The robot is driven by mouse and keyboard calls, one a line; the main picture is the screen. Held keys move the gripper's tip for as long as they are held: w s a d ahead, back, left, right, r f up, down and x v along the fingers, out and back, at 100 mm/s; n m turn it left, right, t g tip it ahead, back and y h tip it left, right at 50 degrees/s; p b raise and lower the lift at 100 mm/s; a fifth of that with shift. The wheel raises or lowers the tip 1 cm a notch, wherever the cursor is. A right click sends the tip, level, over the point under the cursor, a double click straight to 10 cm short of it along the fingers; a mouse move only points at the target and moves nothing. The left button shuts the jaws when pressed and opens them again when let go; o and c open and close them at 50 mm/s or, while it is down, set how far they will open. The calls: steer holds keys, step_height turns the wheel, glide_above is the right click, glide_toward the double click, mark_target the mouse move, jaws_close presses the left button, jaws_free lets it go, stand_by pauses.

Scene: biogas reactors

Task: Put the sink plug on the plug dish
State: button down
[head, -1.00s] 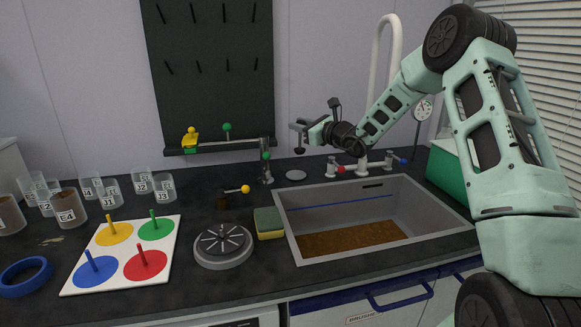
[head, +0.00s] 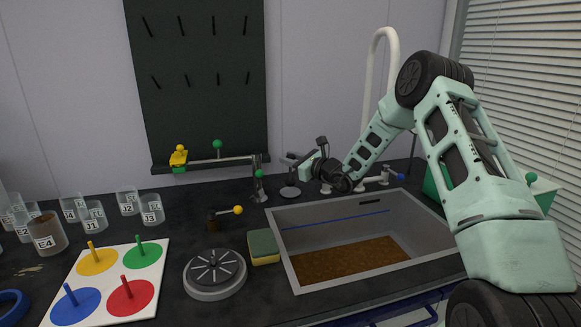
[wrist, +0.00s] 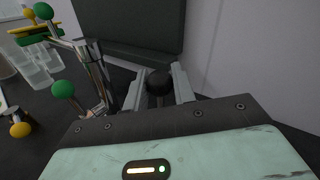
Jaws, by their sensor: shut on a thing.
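My gripper (head: 297,164) is at the back of the counter, left of the tap, with its fingers shut on the dark sink plug (head: 291,182). In the wrist view the plug's black knob (wrist: 159,84) shows between the two grey fingers (wrist: 158,90). The plug dish (head: 290,192), a small flat grey disc, lies on the counter behind the sink's back left corner. The plug is directly over the dish and very close to it. I cannot tell whether they touch. The dish is hidden in the wrist view.
The sink (head: 350,245) with a brown bottom is in front. A metal fitting with a green knob (head: 259,174) stands close left of my gripper, also in the wrist view (wrist: 64,89). Red and blue taps are to the right. A sponge (head: 263,247) lies beside the sink.

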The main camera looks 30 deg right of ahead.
mark_target(290, 170)
steer(key=shift+f, duration=1.25)
steer(key=shift+f, duration=0.15)
steer(key=c, duration=1.1)
jaws_free()
steer(key=shift+c, duration=0.2)
